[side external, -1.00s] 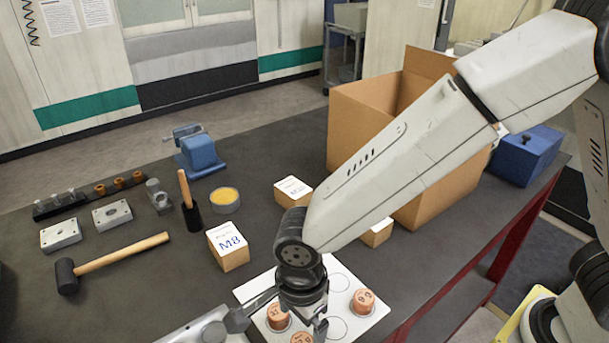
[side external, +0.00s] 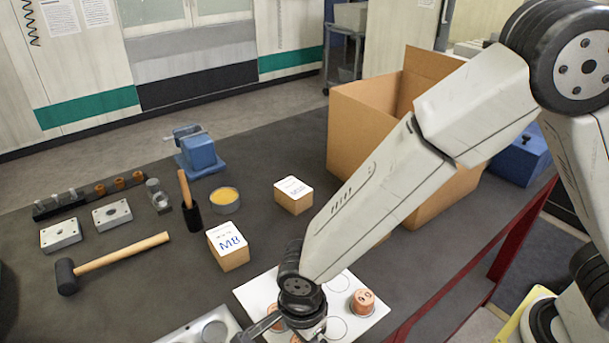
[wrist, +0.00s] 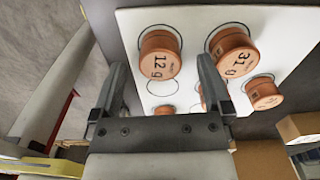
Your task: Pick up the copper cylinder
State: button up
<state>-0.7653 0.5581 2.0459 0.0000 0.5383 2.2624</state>
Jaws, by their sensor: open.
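Several copper cylinders stand on a white board (side external: 258,290) with printed circles. In the wrist view, one marked 12 g (wrist: 160,56) is at the top centre, just beyond the fingertips. One marked 31 g (wrist: 232,52) is to its right, another (wrist: 264,94) lower right, and a small one (wrist: 163,109) is low between the fingers. One more is mostly hidden behind the right finger. In the side view, one cylinder (side external: 362,301) shows clearly; others are largely hidden by my wrist. My gripper (wrist: 161,66) is open, with nothing between its fingers that I can see held.
Cardboard boxes, one marked M8 (side external: 228,246) and another (side external: 293,195), stand behind the board. A large open carton (side external: 365,130) is behind my arm. A mallet (side external: 110,263), blue vise (side external: 198,152) and metal plates (side external: 61,235) lie left. A metal block (side external: 205,330) is at the front.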

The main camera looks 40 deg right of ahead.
jog(key=shift+f, duration=1.1)
grip_shut()
